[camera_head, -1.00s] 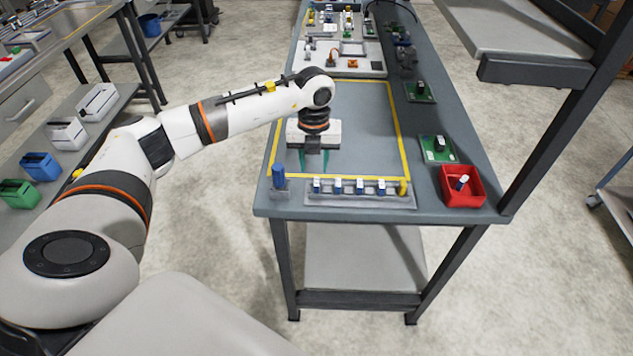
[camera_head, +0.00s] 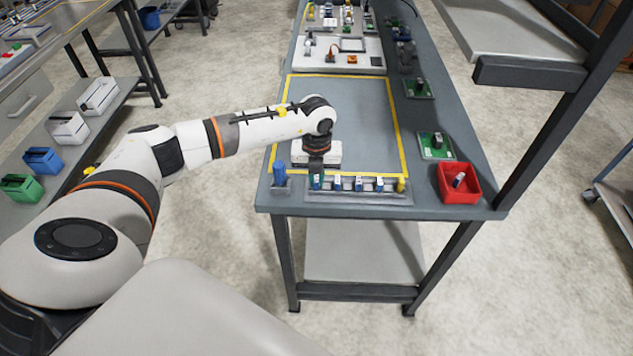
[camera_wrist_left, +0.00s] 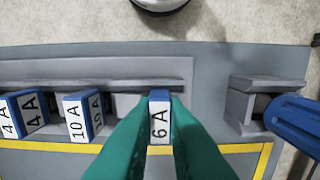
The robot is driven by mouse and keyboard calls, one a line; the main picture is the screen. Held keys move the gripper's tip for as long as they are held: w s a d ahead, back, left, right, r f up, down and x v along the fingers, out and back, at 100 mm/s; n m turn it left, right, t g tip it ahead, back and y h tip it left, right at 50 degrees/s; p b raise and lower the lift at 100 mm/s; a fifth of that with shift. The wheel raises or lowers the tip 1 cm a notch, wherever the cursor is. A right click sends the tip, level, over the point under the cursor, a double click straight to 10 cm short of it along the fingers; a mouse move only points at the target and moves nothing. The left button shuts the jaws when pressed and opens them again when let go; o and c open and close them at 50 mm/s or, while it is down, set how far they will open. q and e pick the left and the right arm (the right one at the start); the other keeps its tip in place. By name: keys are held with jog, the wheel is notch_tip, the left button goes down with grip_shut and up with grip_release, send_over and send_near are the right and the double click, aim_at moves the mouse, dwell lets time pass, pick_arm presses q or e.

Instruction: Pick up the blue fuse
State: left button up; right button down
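The row of fuses stands in a grey rack (camera_head: 360,199) at the near edge of the bench. The fuse labelled 6 A (camera_wrist_left: 160,122), with a blue top and white face, is at the rack's end nearest the tall blue piece. My left gripper (camera_head: 316,184) points down at it; its green fingertips (camera_wrist_left: 160,100) flank the fuse closely on both sides and look shut on it. The fuse appears still seated in the rack. Blue-and-white fuses labelled 10 A (camera_wrist_left: 84,117) and 4 A (camera_wrist_left: 27,112) stand beside it. My right gripper is not in view.
A tall blue piece (camera_head: 280,174) stands in a grey holder just left of the rack. A yellow piece (camera_head: 401,185) ends the row. A red bin (camera_head: 459,184) with a fuse inside and a green board (camera_head: 436,146) lie to the right. The yellow-outlined area (camera_head: 370,120) is mostly clear.

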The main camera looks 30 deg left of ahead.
aim_at(316, 178)
pick_arm(q)
jog(key=shift+r, duration=0.1)
grip_shut()
jog(key=shift+r, duration=0.4)
notch_tip(316, 178, up, 9)
jog(key=b, duration=0.3)
jog(key=shift+r+p, duration=0.8)
jog(key=shift+r, duration=0.3)
dwell(0.4)
notch_tip(316, 178, up, 3)
jog(key=shift+f+p, duration=0.1)
jog(key=shift+p, duration=0.8)
